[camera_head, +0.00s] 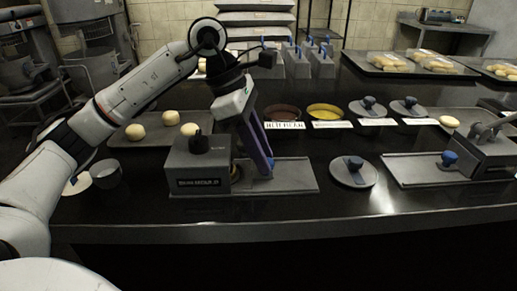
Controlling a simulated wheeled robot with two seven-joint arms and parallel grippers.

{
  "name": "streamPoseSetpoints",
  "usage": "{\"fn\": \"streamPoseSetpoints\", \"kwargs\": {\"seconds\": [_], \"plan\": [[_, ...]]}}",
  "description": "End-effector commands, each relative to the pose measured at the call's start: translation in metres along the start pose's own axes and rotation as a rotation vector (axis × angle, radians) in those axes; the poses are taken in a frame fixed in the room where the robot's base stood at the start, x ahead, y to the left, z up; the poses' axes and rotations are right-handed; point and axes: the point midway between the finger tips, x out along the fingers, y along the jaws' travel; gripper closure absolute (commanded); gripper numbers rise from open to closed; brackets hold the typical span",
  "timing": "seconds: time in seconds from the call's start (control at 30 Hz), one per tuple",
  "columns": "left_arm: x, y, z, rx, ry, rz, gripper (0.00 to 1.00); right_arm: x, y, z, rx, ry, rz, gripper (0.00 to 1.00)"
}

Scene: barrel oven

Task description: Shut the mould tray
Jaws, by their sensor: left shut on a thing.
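The mould tray (295,175) is a flat grey plate that sticks out to the right of a dark grey box unit (200,172) with a label on its front. My left gripper (264,170) points down over the tray, just right of the box. Its fingers are shut at the tray's inner end, and they hide what they grip, apparently the tray's knob. A similar unit (495,150) at the right has its tray (415,170) out to the left, with a blue knob (449,158) showing.
A round grey lid (353,178) with a blue knob lies right of the mould tray. Two bowls (282,114) (324,112) and small label cards stand behind. Dough balls (135,132) sit on a tray at the left. The dark counter's front strip is clear.

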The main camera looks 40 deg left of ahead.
Motion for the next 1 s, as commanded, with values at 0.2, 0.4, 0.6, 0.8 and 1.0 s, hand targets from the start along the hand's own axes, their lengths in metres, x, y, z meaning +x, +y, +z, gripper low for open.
{"fn": "streamPoseSetpoints", "kwargs": {"seconds": [0.2,0.4,0.6,0.8,1.0], "plan": [[-0.002,0.000,-0.001,0.001,-0.003,0.004,0.66,0.000,0.001,0.001,-0.005,-0.003,0.001,0.69],[-0.002,0.000,-0.002,-0.001,-0.002,0.004,0.66,0.000,0.002,0.002,-0.007,-0.004,0.001,0.69],[-0.012,0.000,-0.001,-0.001,-0.003,0.005,0.66,-0.002,0.002,0.000,-0.007,-0.004,0.001,0.69],[-0.051,0.001,0.000,-0.002,-0.004,0.006,0.66,-0.007,0.001,-0.004,-0.010,-0.007,0.002,0.69],[-0.087,0.000,-0.001,-0.001,-0.005,0.006,0.66,-0.010,0.001,-0.004,-0.009,-0.013,0.004,0.69]]}}
